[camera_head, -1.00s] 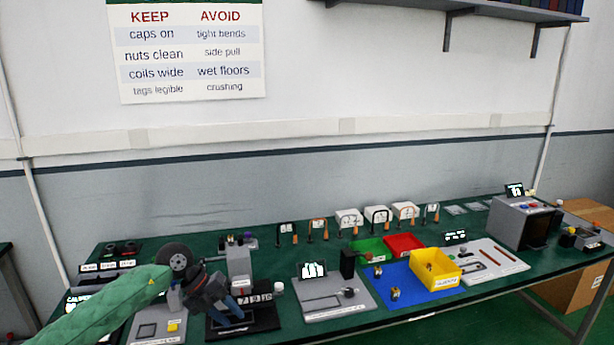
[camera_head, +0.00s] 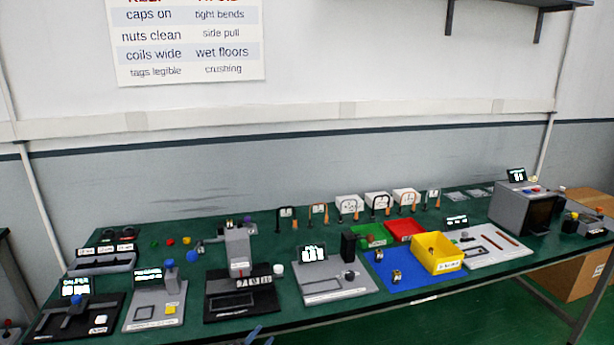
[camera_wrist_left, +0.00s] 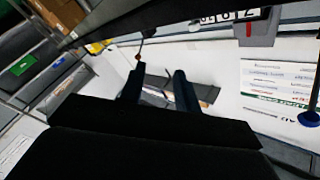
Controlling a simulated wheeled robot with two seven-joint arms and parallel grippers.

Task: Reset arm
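Only a small blue part of my left gripper (camera_head: 257,336) shows, at the bottom edge of the head view, in front of the table. In the left wrist view its two dark fingers (camera_wrist_left: 160,85) stand apart with nothing held between them. The rest of the left arm is out of the head view. My right gripper is in neither view. The green table (camera_head: 290,262) carries a row of grey and black devices.
A grey device on a black base (camera_head: 238,255) stands near the table's front edge, above the gripper in the picture. A yellow bin (camera_head: 437,262) sits on a blue mat (camera_head: 405,290). The microwave-like box (camera_head: 512,206) stands at the right. A cardboard box (camera_head: 577,275) is beyond the table.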

